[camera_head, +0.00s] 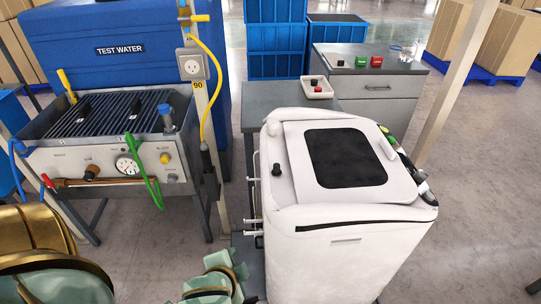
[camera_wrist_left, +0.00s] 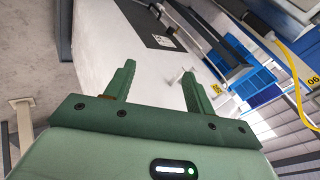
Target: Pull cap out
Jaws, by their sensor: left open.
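The white machine (camera_head: 345,245) stands at the centre right, with a black panel on its sloped top. A small black cap-like knob (camera_head: 276,169) sits on its upper left side; I cannot tell for sure that it is the cap. My left gripper (camera_head: 222,283) is low in the head view, left of the machine and below the knob. In the left wrist view my left gripper (camera_wrist_left: 157,85) is open, nothing visible between its fingers, and faces the white machine (camera_wrist_left: 105,40). The knob is not clear there. My right gripper is in neither view.
A test bench (camera_head: 105,165) with gauge, valves and green hose stands left, before a blue water tank (camera_head: 130,50). Thin white pegs (camera_head: 252,222) stick out from the machine's left side. A white tray (camera_head: 318,92) with small caps sits on a grey table behind.

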